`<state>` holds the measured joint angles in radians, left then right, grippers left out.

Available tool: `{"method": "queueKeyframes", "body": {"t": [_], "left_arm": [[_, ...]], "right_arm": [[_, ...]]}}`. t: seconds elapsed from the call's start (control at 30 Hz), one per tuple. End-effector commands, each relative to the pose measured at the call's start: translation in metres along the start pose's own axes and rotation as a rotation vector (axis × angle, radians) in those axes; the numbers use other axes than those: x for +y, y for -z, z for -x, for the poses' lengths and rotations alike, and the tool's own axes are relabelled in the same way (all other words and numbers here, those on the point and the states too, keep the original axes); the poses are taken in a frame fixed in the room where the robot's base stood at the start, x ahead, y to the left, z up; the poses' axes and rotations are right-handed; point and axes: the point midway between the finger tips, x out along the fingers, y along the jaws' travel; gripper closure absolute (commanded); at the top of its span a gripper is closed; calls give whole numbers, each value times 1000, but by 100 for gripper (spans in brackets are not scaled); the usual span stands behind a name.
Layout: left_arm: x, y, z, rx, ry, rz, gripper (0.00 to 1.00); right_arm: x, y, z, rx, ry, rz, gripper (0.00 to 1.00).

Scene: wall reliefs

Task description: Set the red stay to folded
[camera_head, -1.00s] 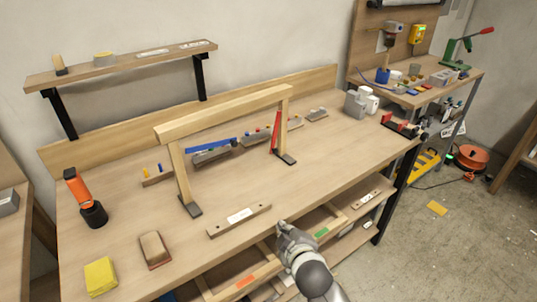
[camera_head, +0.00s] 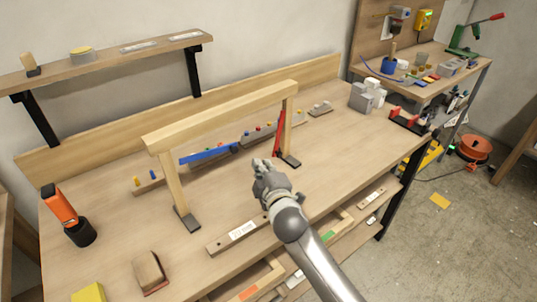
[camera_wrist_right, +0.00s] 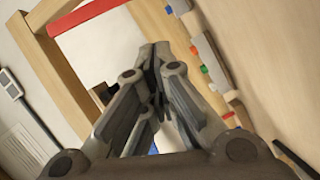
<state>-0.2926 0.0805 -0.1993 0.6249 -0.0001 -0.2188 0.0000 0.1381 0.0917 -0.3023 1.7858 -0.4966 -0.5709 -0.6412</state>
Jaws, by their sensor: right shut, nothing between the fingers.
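The red stay (camera_head: 278,133) is a thin bar close to the right post (camera_head: 288,130) of the wooden frame on the bench. It stands steeply, with its upper end near the post. In the right wrist view the red stay (camera_wrist_right: 88,14) crosses the top left, beside the wooden frame (camera_wrist_right: 62,75). My right gripper (camera_head: 262,164) is shut and empty, above the bench, in front of and left of the right post. Its closed fingers (camera_wrist_right: 155,50) are apart from the red stay in the wrist view. My left gripper is not in view.
Wooden strips with small coloured pegs (camera_head: 258,133) lie behind the frame. A labelled wooden bar (camera_head: 238,233) lies near the front edge. An orange and black tool (camera_head: 66,214) stands at left.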

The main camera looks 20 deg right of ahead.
Motion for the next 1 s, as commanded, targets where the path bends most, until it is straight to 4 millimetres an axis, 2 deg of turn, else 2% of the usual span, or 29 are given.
{"method": "queueKeyframes", "body": {"t": [0.2,0.47,0.6,0.7,1.0], "left_arm": [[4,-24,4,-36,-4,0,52],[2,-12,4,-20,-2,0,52],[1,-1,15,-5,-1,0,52],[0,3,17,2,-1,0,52],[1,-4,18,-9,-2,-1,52]], "right_arm": [[2,0,-38,-1,-1,-2,100],[1,0,-76,-1,1,-3,100],[2,-22,-67,-3,3,0,100],[1,-31,-64,-1,1,-1,100],[0,-38,-61,0,0,-3,100]]}}
